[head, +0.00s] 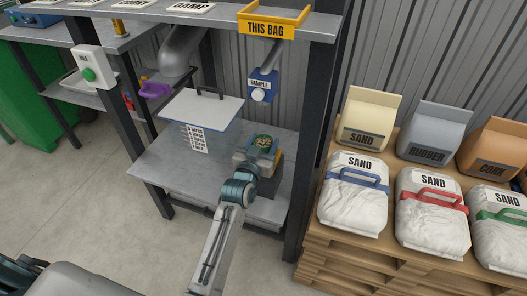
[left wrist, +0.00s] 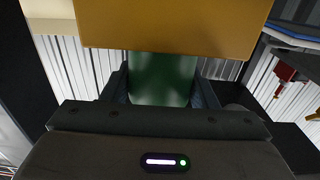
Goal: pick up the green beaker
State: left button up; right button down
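The green beaker (head: 264,143) shows in the head view from above, round and open with brownish contents, over the right part of the grey workbench. My left gripper (head: 259,158) is at it. In the left wrist view the green beaker (left wrist: 163,80) stands between both dark fingers of my left gripper (left wrist: 163,88), which lie against its sides. A yellow-orange surface (left wrist: 172,25) hides its upper part there; I cannot tell what that surface belongs to. Whether the beaker is clear of the surface below is hidden. My right gripper is not in view.
A white-topped stand (head: 203,108) with a printed label is left of the beaker. A blue SAMPLE box (head: 262,85) hangs behind it, below a yellow THIS BAG tray (head: 268,29). A dark post (head: 312,140) and a pallet (head: 350,247) with several bags stand right.

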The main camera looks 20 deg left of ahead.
pick_arm(q)
jog(key=c, duration=0.4)
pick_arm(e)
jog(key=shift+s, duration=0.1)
